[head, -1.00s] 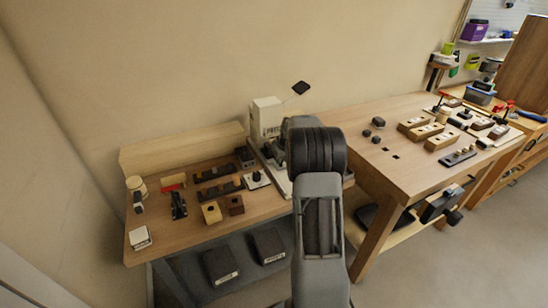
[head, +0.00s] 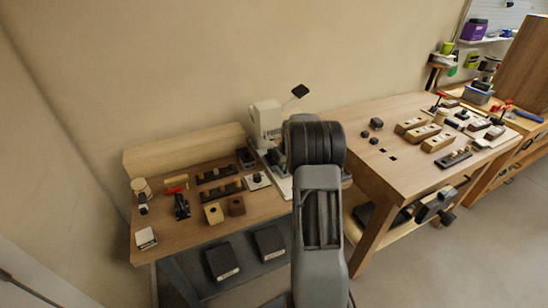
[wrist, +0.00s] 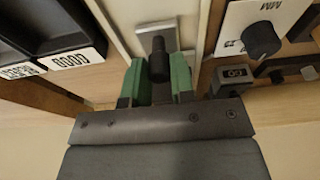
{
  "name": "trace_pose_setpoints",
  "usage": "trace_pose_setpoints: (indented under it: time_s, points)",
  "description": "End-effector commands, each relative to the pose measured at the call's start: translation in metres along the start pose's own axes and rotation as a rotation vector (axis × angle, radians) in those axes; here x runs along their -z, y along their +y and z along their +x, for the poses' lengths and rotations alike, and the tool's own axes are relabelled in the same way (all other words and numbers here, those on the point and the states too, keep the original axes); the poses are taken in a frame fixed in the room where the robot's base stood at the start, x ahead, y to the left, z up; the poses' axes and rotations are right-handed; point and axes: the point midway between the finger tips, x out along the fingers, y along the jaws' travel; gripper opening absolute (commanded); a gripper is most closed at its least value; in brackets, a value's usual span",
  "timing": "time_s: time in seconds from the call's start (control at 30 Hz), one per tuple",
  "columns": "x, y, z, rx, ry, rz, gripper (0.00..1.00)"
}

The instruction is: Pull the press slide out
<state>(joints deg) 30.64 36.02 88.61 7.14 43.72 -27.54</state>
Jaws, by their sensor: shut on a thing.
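The press (head: 264,116), a white machine with a dark lever, stands at the right end of the left bench. My arm hides its front and my gripper in the head view. In the wrist view the press slide (wrist: 155,28) shows as a grey metal piece in a pale channel, with a black round handle (wrist: 158,62) at its near end. My gripper (wrist: 158,85) has its green-padded fingers on both sides of this handle and is shut on it. How far out the slide stands is hard to tell.
Beside the channel in the wrist view are a white plate with a black knob (wrist: 262,40), a small grey block (wrist: 233,78) and black labelled trays (wrist: 50,35). A second wooden bench (head: 362,150) stands close on the right. Open floor lies in front.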

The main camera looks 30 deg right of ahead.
Motion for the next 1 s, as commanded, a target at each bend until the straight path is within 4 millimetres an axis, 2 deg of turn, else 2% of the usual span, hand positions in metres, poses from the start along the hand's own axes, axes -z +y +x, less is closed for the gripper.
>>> trace_pose_setpoints:
  time_s: [0.27,0.8,1.0]
  points:
    - [-0.002,-0.001,0.0,0.003,-0.012,0.0,0.1]
    - [-0.03,-0.001,-0.007,0.003,-0.173,0.0,0.1]
    - [-0.035,-0.001,-0.007,0.003,-0.197,0.001,0.1]
